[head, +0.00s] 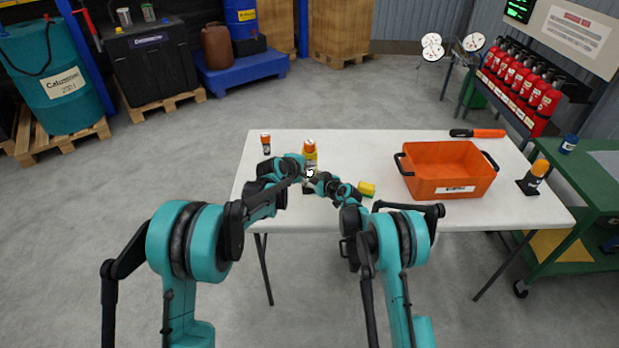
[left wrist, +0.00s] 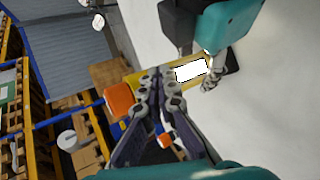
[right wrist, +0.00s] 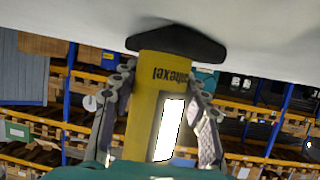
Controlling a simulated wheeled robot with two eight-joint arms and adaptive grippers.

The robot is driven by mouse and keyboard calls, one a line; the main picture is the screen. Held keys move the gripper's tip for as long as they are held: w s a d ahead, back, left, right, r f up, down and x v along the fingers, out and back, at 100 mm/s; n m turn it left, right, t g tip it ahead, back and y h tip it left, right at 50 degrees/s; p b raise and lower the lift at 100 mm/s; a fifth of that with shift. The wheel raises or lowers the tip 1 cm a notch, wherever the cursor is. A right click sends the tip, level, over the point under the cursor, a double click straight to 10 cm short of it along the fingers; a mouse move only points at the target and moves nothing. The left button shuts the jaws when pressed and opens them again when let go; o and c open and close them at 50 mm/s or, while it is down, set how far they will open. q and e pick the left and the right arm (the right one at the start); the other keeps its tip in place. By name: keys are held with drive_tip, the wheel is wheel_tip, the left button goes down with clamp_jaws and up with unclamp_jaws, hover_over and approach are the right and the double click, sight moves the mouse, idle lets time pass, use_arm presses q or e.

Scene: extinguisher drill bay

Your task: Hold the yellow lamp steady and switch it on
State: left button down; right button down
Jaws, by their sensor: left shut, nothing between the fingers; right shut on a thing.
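The yellow lamp (head: 310,157) stands upright on the white table, with an orange top, a black base and a bright white panel on its side. The right wrist view shows its yellow body (right wrist: 146,108) upside down, between the fingers of my right gripper (right wrist: 160,90). My right gripper is shut on the body. My left gripper (left wrist: 155,76) is shut and empty, its fingers in front of the lamp near its orange top (left wrist: 119,98). I cannot tell whether the fingers touch it. In the head view, the arms partly hide the lamp's lower part.
On the white table (head: 400,220) are an orange crate (head: 437,187), a yellow block (head: 367,189), an orange-topped item (head: 265,143) at left, another (head: 536,176) at right, and an orange-and-black tool (head: 480,133). A green cart (head: 590,205) adjoins the right side.

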use_arm(q)
drive_tip(key=shift+s, duration=0.4)
use_arm(e)
drive_tip(key=c, duration=0.7)
unclamp_jaws()
use_arm(q)
drive_tip(key=s, duration=0.5)
drive_tip(key=shift+s+d, duration=0.25)
drive_tip(key=shift+s, duration=0.1)
